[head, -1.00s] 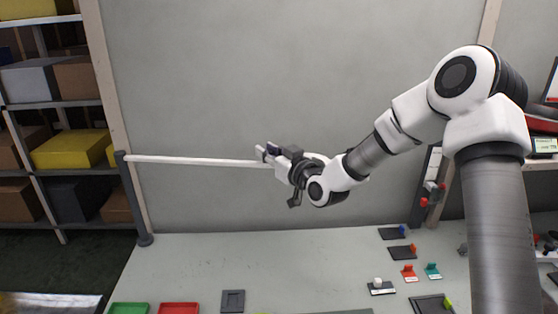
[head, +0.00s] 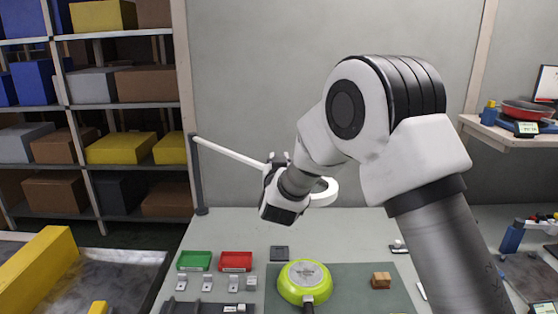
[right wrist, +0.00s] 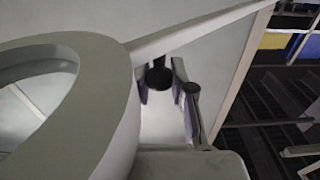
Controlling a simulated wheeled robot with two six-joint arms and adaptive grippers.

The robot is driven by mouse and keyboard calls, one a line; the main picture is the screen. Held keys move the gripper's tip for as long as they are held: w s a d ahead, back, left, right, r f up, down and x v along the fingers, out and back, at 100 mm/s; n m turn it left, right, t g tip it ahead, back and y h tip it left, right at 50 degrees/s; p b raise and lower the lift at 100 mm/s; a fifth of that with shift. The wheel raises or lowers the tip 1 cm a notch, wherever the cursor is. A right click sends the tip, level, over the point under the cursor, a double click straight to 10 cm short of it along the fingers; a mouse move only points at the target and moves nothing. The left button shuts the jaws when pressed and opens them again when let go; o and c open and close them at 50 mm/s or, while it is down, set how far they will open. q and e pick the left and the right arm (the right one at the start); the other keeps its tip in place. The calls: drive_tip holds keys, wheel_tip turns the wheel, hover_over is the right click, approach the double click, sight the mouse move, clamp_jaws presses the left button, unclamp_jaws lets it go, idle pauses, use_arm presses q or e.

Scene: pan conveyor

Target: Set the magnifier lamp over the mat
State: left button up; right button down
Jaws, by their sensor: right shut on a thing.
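The magnifier lamp has a dark post (head: 197,175) at the table's back left corner and a white lamp arm (head: 230,152). Its white ring head (head: 328,192) shows partly behind my right arm, and large at the left of the right wrist view (right wrist: 105,110). My right gripper (head: 278,160) is at the lamp arm near the ring. In the right wrist view its fingers stand either side of a dark knob (right wrist: 160,78) on the lamp. The green-grey mat (head: 348,285) lies on the table in front, with a lime-green pan (head: 304,281) upside down on it. My left gripper is out of view.
Green (head: 194,261) and red (head: 236,261) trays stand left of the mat, with several small metal pieces before them. A brown block (head: 381,280) sits on the mat. A shelf rack (head: 120,105) stands at left; a side shelf (head: 510,135) with a pan is at right.

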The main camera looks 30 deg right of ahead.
drive_tip(key=shift+a, duration=0.15)
drive_tip(key=shift+f, duration=0.1)
drive_tip(key=c, duration=1)
unclamp_jaws()
drive_tip(key=shift+s, duration=0.1)
drive_tip(key=shift+a, duration=0.45)
drive_tip(key=v, duration=1.2)
drive_tip(key=shift+a, duration=0.1)
